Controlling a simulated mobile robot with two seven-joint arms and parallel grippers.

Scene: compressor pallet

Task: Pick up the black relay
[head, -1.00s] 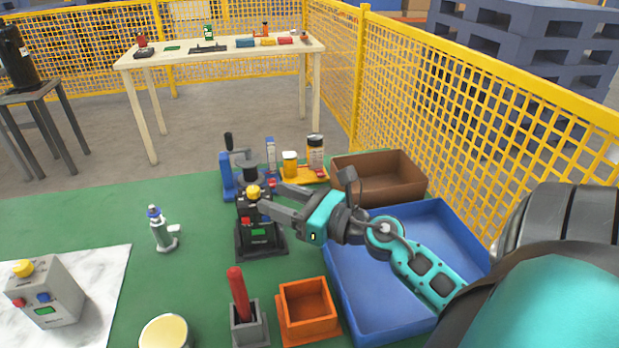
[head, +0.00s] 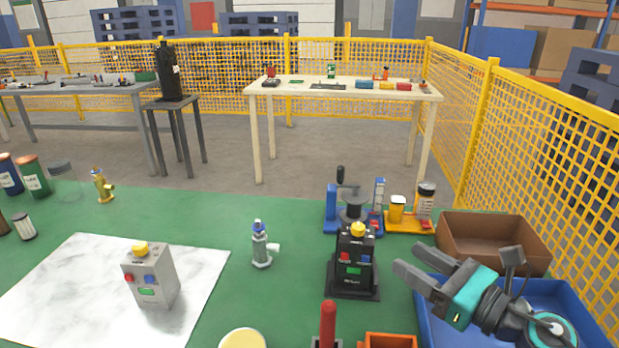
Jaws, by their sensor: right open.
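The black relay (head: 355,250) is a dark box with a yellow knob, red and blue buttons and a green label. It stands upright in a black base (head: 353,293) on the green table, right of the middle in the head view. My right gripper (head: 406,258) is open and empty, to the right of the relay and apart from it. Its fingers point left towards the relay. My left gripper is out of view.
A similar grey box (head: 151,277) stands on a white marble slab (head: 75,290). A blue tray (head: 432,325) lies under my right gripper, with a brown bin (head: 492,227) behind. A blue press (head: 331,208) is close behind the relay. A grey-green valve (head: 260,246) stands left of it.

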